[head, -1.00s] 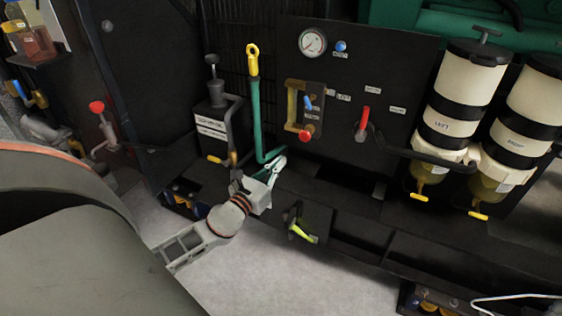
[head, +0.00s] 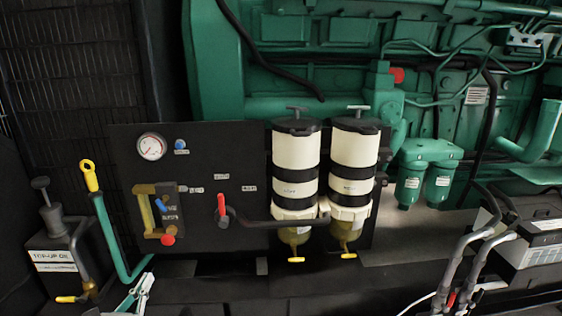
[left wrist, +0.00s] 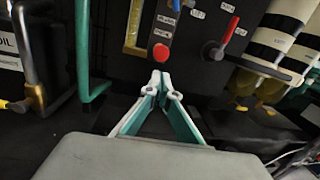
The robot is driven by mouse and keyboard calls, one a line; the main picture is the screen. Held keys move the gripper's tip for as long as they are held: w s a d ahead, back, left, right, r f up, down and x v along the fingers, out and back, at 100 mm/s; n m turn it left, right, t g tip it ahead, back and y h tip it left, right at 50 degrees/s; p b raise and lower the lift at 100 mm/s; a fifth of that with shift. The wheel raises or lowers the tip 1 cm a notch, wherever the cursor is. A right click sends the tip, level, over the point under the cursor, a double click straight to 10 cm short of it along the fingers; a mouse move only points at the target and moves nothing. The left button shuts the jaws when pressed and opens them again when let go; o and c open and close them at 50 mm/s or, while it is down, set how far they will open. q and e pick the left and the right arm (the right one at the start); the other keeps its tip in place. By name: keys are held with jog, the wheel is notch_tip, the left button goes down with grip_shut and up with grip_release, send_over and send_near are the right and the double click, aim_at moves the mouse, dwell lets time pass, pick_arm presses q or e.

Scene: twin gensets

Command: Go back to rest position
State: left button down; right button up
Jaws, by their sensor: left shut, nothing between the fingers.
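My left gripper (head: 143,284) is at the bottom left of the head view, partly cut off by the frame's lower edge. In the left wrist view my left gripper (left wrist: 160,84) points at the black panel with its fingertips together and nothing between them. It is below the red button (left wrist: 161,53) and apart from it, as far as I can tell. My right gripper is in neither view.
The black panel (head: 250,155) carries a gauge (head: 152,146), a red-handled lever (head: 221,206) and two filters (head: 296,155).

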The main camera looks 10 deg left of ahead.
pick_arm(q)
jog(key=s+d+f+n+g+h+p, duration=0.1)
jog(key=s+d+f+n, duration=0.3)
jog(key=s+d+n, duration=0.4)
jog(key=s+d+f+n+g+h+p, duration=0.2)
jog(key=s+d+f+n+g+p, duration=0.2)
jog(key=s+d+n, duration=0.4)
jog(key=s+d+f+n+g+h+p, duration=0.1)
jog(key=s+d+f+n+g+p, duration=0.1)
jog(key=s+d+f+n, duration=0.3)
jog(key=s+d+n, duration=0.3)
jog(key=s+n, duration=0.3)
jog(key=n, duration=0.2)
jog(key=shift+f+n+g+h+p, duration=0.3)
jog(key=shift+f+n+h+p, duration=0.05)
jog(key=shift+f+n+h, duration=0.05)
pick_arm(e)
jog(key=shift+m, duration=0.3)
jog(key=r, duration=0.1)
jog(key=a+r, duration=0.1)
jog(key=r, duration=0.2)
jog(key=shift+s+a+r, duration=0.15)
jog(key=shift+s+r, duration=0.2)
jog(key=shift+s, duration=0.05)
pick_arm(q)
jog(key=shift+a, duration=0.1)
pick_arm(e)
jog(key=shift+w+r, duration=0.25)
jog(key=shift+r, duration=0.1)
